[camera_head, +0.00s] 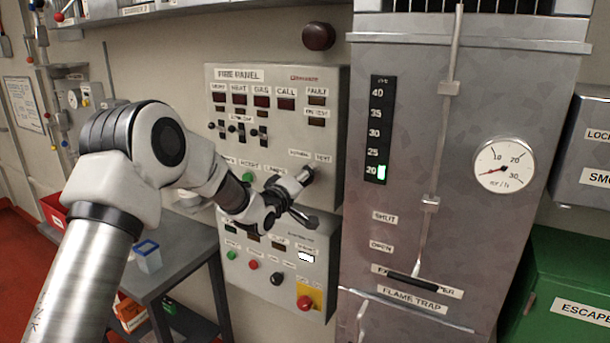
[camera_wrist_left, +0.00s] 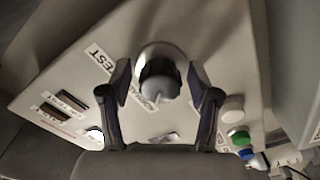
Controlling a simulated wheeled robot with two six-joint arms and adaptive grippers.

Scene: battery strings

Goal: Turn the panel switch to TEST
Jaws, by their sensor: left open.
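The FIRE PANEL (camera_head: 277,130) is a grey box on the wall. Its rotary switch (camera_wrist_left: 160,80) shows in the left wrist view as a dark round knob with a grey face on a pale round base. A TEST label (camera_wrist_left: 101,58) is beside it; another label below it is partly hidden. In the head view the switch area (camera_head: 307,174), under the NORMAL and TEST labels, is partly covered by my left gripper (camera_head: 302,196). My left gripper (camera_wrist_left: 160,76) is open, one finger on each side of the knob, with gaps visible. My right gripper is not in view.
A lower box (camera_head: 322,262) with buttons and a yellow-backed red knob hangs below the panel. A grey metal cabinet (camera_head: 465,90) with a lever and gauge stands close on the right. A dark table (camera_head: 185,245) holding a blue-rimmed container is at left.

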